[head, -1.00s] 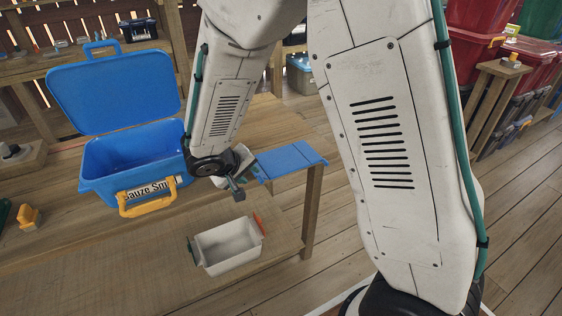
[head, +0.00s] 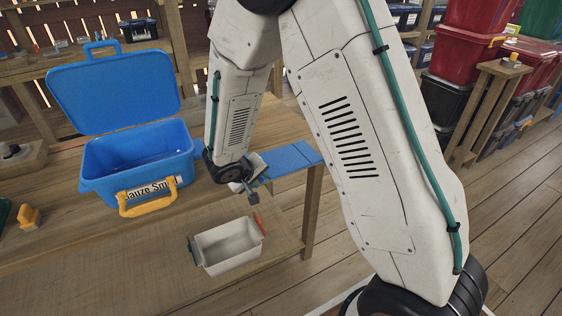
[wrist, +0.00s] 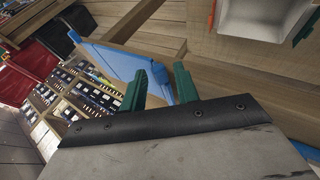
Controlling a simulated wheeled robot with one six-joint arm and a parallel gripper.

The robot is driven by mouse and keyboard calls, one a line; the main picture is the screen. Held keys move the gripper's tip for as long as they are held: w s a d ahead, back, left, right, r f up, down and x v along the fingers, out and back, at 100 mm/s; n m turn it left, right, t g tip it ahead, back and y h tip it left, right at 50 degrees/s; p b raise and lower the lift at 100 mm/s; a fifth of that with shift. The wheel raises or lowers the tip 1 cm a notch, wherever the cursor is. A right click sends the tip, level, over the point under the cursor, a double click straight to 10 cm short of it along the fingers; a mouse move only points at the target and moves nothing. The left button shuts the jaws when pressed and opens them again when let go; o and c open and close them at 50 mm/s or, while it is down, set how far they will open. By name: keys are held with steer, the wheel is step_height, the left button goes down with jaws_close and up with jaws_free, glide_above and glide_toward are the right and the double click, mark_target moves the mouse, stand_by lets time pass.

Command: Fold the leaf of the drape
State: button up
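The drape (head: 292,158) is a flat blue panel with a crease line across it, lying at the right end of the wooden table. In the wrist view the blue drape (wrist: 118,62) runs from the upper left to behind my fingers. My gripper (head: 257,186) is at the drape's near left end and partly hides it in the head view. In the wrist view its two green fingers (wrist: 161,88) stand apart, with a strip of blue showing between them. I cannot tell whether the fingers touch the drape or straddle its edge.
A blue lidded bin (head: 105,188) with yellow handle stands open on the table at left. Red bins (head: 465,50) and a wooden stand (head: 488,110) are at right.

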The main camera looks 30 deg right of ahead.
steer(key=c, duration=0.6)
steer(key=shift+o, duration=0.2)
steer(key=shift+d+r+y, duration=0.35)
steer(key=shift+r+y, duration=0.05)
steer(key=shift+y, duration=0.5)
steer(key=shift+d+r+m+y, duration=0.2)
steer(key=shift+d+m+y, duration=0.1)
steer(key=shift+d+y, duration=0.15)
steer(key=shift+r+y, duration=0.1)
steer(key=shift+y, duration=0.35)
steer(key=shift+d+r+y, duration=0.15)
steer(key=shift+d+y, duration=0.35)
steer(key=shift+y, duration=0.3)
